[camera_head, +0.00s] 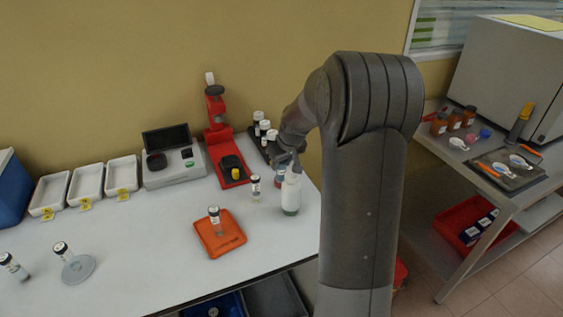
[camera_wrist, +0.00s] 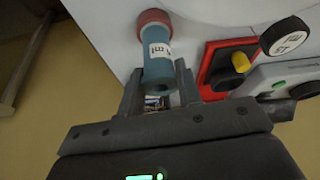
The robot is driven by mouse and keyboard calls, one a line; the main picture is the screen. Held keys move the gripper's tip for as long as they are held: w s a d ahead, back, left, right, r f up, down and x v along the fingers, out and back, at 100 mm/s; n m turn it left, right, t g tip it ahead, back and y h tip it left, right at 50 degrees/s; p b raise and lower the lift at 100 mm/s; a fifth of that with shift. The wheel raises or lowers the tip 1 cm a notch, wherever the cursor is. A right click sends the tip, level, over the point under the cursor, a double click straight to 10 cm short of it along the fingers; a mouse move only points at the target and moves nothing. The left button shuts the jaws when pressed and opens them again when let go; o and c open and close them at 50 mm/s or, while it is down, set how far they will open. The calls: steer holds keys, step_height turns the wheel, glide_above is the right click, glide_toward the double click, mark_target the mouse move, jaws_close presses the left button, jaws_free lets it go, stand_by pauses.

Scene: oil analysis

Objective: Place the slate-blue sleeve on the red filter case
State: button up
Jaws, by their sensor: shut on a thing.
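The slate-blue sleeve (camera_wrist: 158,62) is a hollow cylinder with a white label, between the fingertips of my gripper (camera_wrist: 160,85) in the wrist view. My gripper is shut on it. A round red piece, which looks like the red filter case (camera_wrist: 153,17), shows at the sleeve's far end and is a little wider than it. I cannot tell whether the sleeve touches it or is only lined up in front of it. In the head view my gripper (camera_head: 286,160) is low over the white table, and the sleeve is small and partly hidden there.
A red stand (camera_head: 218,130) and dark-capped jars (camera_head: 259,120) are behind. An orange tray (camera_head: 219,240) holds a vial in front.

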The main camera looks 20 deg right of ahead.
steer(key=shift+f, duration=0.1)
steer(key=o, duration=1)
steer(key=shift+c, duration=0.2)
steer(key=a+v, duration=0.1)
steer(key=v, duration=1.1)
steer(key=s+a+r, duration=0.3)
steer(key=s+a, duration=0.2)
steer(key=s, duration=0.2)
steer(key=s+a+r, duration=0.3)
steer(key=s+a, duration=0.2)
steer(key=s, duration=0.3)
steer(key=s+a, duration=0.2)
steer(key=s, duration=0.5)
steer(key=s+a+f+m+t, duration=0.1)
steer(key=s+a, duration=0.1)
steer(key=s, duration=0.5)
steer(key=shift+s+a+f+m+h, duration=0.15)
steer(key=shift+a+f+m+h, duration=0.1)
steer(key=shift+a+m+h, duration=0.1)
